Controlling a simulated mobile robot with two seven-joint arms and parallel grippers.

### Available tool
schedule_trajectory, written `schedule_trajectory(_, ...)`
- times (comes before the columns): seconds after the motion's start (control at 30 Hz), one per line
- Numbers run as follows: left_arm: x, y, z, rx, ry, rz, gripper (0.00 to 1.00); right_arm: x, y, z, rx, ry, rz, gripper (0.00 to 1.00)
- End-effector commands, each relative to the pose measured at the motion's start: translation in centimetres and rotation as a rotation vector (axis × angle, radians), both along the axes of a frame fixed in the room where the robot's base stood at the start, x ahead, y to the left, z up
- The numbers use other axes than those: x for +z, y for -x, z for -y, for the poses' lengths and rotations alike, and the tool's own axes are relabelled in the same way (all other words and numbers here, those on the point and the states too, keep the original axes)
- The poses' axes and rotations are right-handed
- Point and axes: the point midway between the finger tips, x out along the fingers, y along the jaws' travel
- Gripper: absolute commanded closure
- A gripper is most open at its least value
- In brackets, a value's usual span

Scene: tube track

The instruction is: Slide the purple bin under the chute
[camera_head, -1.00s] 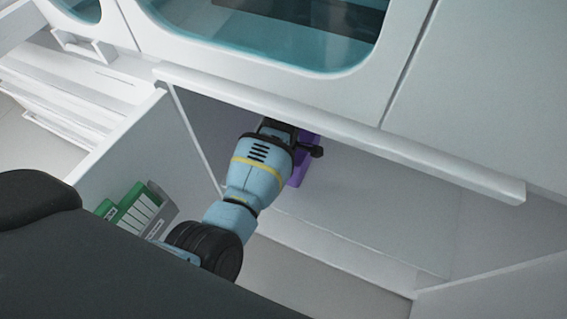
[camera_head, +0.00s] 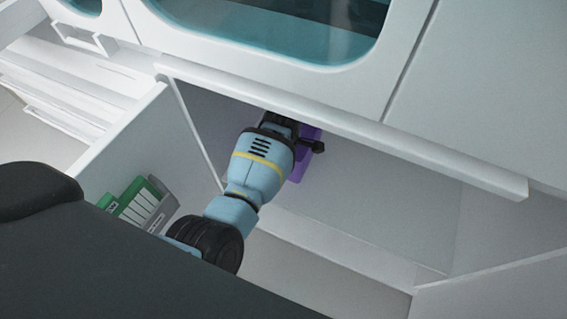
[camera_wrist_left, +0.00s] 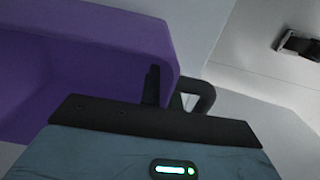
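The purple bin (camera_head: 306,150) shows as a small piece beside my left gripper, inside the white recess in the head view. In the left wrist view the purple bin (camera_wrist_left: 90,60) fills the upper left, with its rounded end close to the gripper. My left gripper (camera_wrist_left: 160,86) is at this end. A dark upright finger overlaps the purple wall, and a grey loop-shaped part sits just right of it. Whether the fingers are closed on the bin is hidden. My right gripper is not in view. I cannot make out a chute.
A white overhanging lip (camera_head: 400,150) runs above the recess. A white side panel (camera_head: 125,140) stands to the left, with green-and-white binders (camera_head: 140,203) near it. The recess floor (camera_head: 390,220) right of the bin looks clear. A dark fitting (camera_wrist_left: 298,46) shows at the wrist view's upper right.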

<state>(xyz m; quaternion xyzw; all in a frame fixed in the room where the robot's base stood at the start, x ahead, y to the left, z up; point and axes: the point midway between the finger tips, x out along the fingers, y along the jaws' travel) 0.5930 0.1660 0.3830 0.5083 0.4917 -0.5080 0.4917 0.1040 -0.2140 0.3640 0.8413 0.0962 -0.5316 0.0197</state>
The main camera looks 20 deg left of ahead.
Motion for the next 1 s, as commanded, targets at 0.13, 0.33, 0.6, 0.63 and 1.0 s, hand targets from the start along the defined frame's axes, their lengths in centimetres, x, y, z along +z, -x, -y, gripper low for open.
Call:
schedule_trajectory(0.13, 0.0, 0.1, 0.5, -0.001, 0.001, -0.001, 1.00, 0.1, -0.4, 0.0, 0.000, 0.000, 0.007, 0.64)
schedule_trajectory(0.33, 0.0, 0.2, 1.2, -0.002, 0.002, -0.001, 1.00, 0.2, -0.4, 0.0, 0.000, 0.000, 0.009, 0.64)
schedule_trajectory(0.6, 0.0, 0.3, 2.1, -0.002, 0.002, -0.001, 1.00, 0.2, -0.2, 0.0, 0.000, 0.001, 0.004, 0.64)
schedule_trajectory(0.63, 0.0, 0.3, 2.2, -0.002, 0.002, -0.001, 1.00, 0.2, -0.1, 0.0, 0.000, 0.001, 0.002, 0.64)
schedule_trajectory(1.0, 0.0, 0.4, 3.5, -0.002, 0.002, -0.001, 1.00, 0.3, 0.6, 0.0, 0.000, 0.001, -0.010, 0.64)
